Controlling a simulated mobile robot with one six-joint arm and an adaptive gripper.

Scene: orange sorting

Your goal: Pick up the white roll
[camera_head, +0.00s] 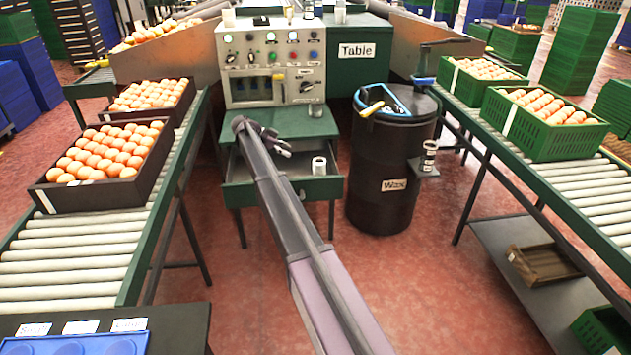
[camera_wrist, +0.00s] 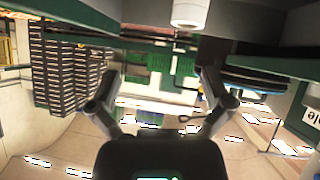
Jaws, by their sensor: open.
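A white roll (camera_head: 319,166) stands upright in the open drawer (camera_head: 265,193) below the control panel. My gripper (camera_head: 285,149) is just left of that roll and apart from it, above the drawer. In the wrist view my gripper (camera_wrist: 160,95) has its fingers spread wide with nothing between them. A white roll (camera_wrist: 190,12) shows at the top edge of that view, partly cut off and outside the fingers. Another small pale cylinder (camera_head: 316,110) stands on the green desk top.
The control panel (camera_head: 275,65) rises behind the desk. A black wax barrel (camera_head: 385,170) stands right of the drawer, with a roll-like item (camera_head: 429,150) on its side shelf. Roller conveyors with orange crates (camera_head: 109,152) flank both sides.

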